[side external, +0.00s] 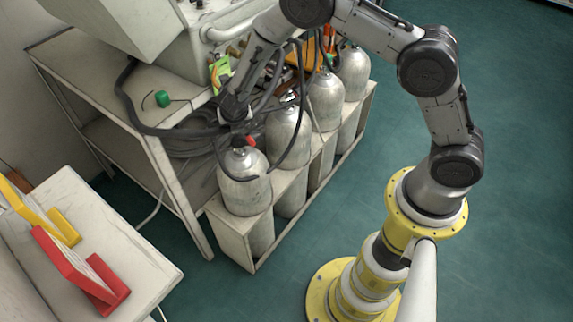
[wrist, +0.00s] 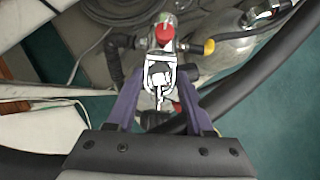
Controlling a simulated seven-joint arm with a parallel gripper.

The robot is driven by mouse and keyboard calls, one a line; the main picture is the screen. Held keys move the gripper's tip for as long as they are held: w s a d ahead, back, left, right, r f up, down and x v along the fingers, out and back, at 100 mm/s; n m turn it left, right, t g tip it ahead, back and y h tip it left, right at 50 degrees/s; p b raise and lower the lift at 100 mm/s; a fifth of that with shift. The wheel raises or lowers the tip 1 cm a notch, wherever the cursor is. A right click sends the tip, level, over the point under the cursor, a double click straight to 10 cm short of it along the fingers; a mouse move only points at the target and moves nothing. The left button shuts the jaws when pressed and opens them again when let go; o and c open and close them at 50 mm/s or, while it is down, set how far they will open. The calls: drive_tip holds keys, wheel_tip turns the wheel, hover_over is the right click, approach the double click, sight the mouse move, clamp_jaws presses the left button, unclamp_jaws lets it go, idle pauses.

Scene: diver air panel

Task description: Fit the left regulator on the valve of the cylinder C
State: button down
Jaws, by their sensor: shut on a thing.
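My gripper (side external: 236,112) is low over the nearest silver cylinder (side external: 245,182), at the front end of the row. In the wrist view its two purple fingers (wrist: 160,84) are closed on a regulator with a metal yoke (wrist: 160,73). A red knob (wrist: 165,33) shows just beyond the yoke, and a red part also shows by the cylinder top in the side view (side external: 251,141). Black hoses run from this spot. Whether the yoke sits around the valve or only beside it I cannot tell. No letter is readable on any cylinder.
More silver cylinders (side external: 288,137) stand behind in the rack (side external: 225,232). Black hoses (side external: 133,105) loop over the shelf, beside a green knob (side external: 162,98). A bench at left carries a red stand (side external: 80,268) and a yellow stand (side external: 40,215). The green floor at right is clear.

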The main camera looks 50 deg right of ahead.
drive_tip(key=shift+w+r, duration=0.1)
drive_tip(key=shift+r, duration=0.05)
drive_tip(key=s+d+n+t, duration=0.1)
drive_tip(key=d+n, duration=0.1)
drive_tip(key=d, duration=1)
drive_tip(key=n+y, duration=0.2)
drive_tip(key=n, duration=0.1)
approach(290, 91)
drive_tip(key=s+f, duration=0.1)
drive_tip(key=f, duration=0.1)
drive_tip(key=shift+t, duration=0.3)
drive_tip(key=shift+w+d+f, duration=0.15)
drive_tip(key=shift+w+d, duration=0.1)
drive_tip(key=shift+w, duration=0.65)
drive_tip(key=shift+w+d+f, duration=0.15)
drive_tip(key=shift+w+d, duration=0.15)
drive_tip(key=shift+w, duration=0.65)
drive_tip(key=shift+w+d+f, duration=0.15)
drive_tip(key=shift+w+d, duration=0.1)
drive_tip(key=shift+w, duration=0.65)
drive_tip(key=shift+f, duration=2.25)
